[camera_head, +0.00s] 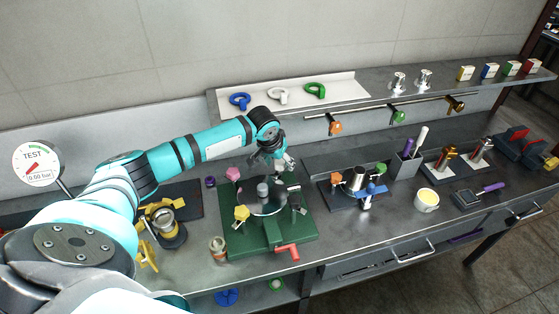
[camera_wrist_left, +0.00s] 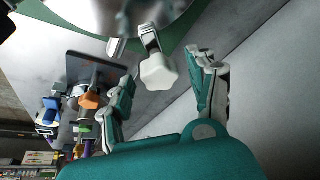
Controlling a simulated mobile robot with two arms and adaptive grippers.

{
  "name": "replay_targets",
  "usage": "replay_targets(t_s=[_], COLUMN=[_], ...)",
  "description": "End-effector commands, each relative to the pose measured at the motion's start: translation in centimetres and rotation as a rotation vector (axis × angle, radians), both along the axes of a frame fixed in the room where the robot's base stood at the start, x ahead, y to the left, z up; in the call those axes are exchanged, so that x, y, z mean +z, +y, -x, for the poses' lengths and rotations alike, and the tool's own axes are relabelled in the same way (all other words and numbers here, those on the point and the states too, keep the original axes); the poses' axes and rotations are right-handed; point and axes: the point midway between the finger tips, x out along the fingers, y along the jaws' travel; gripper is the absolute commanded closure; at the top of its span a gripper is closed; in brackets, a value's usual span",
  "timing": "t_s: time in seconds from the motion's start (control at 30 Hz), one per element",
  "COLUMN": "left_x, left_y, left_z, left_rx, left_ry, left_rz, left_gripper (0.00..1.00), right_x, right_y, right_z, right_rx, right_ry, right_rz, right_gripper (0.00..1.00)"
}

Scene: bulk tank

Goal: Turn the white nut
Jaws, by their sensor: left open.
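The white nut (camera_wrist_left: 158,71) is a pale faceted knob on a metal clamp at the rim of the round tank (camera_wrist_left: 90,12). In the left wrist view it sits between the spread fingers of my left gripper (camera_wrist_left: 164,76), with a gap on both sides. In the head view my left gripper (camera_head: 281,160) is above the far side of the tank (camera_head: 265,207) on its green base (camera_head: 240,238), and I cannot make out the nut clearly there. My right gripper is not in view.
A pink knob (camera_head: 232,173) and a yellow knob (camera_head: 241,213) are on the tank's left side. A red handle (camera_head: 288,251) is at the front. A fixture with orange, green and blue knobs (camera_head: 356,181) stands to the right. A back shelf (camera_head: 375,103) runs behind.

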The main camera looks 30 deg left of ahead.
Motion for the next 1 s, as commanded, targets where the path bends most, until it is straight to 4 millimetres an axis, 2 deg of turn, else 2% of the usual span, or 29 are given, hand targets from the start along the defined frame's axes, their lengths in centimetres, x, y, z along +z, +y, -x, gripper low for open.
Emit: replay_targets(t_s=[0.07, 0.43, 0.77, 1.0], left_x=[0.0, 0.0, 0.2, 0.4], left_y=[0.0, 0.0, -0.1, -0.2], left_z=[0.0, 0.0, 0.1, 0.1], left_rx=[0.000, 0.000, 0.046, 0.193], left_ry=[0.000, 0.000, 0.002, 0.004], left_rz=[0.000, 0.000, 0.001, 0.002], left_gripper=[0.48, 0.96, 0.97, 0.97], right_x=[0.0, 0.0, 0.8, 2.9], right_y=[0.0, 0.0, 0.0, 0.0], right_z=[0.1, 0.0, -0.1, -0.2], right_rx=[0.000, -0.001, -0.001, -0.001], right_ry=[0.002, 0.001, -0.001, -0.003], right_rz=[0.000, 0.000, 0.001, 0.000], right_gripper=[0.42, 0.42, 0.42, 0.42])
